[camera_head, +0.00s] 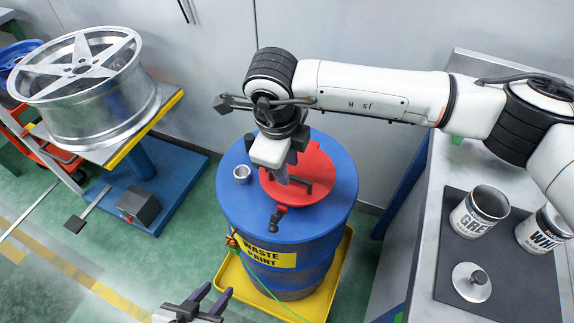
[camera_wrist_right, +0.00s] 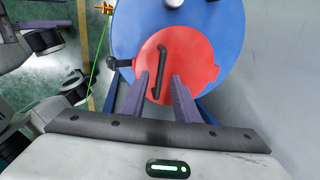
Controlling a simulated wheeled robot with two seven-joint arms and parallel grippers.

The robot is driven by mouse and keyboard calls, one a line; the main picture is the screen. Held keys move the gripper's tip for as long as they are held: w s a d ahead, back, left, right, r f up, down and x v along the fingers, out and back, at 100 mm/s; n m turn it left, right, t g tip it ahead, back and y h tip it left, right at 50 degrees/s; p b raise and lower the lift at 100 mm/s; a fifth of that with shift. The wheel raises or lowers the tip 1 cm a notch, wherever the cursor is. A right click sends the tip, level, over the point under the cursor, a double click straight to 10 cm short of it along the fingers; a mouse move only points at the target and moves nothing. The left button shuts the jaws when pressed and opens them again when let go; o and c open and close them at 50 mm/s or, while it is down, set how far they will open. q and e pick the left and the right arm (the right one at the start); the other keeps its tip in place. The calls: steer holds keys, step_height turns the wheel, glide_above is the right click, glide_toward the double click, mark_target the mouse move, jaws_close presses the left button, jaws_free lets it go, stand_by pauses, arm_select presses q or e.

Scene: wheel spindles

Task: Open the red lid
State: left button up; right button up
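The red lid (camera_head: 315,185) lies flat and closed on the blue top of the waste paint drum (camera_head: 240,208). A dark bar handle (camera_wrist_right: 160,62) stands on the lid. My right gripper (camera_head: 285,172) is above the lid, pointing down. In the right wrist view its two fingers (camera_wrist_right: 159,88) are apart, with the handle's near end between them in the picture; I cannot tell whether they touch it. My left gripper (camera_head: 211,299) is low at the bottom edge of the head view, in front of the drum, with its fingers apart and empty.
A small metal cup (camera_head: 242,174) stands on the drum top left of the lid. The drum stands in a yellow tray (camera_head: 341,262). A bench on the right holds paint cans (camera_head: 480,211) and a loose can lid (camera_head: 471,281). A wheel rim (camera_head: 90,85) rests on a stand at left.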

steer(key=shift+w+f, duration=0.2)
steer(key=shift+f, duration=0.75)
steer(key=shift+c, duration=0.4)
jaws_close()
steer(key=shift+r, duration=0.1)
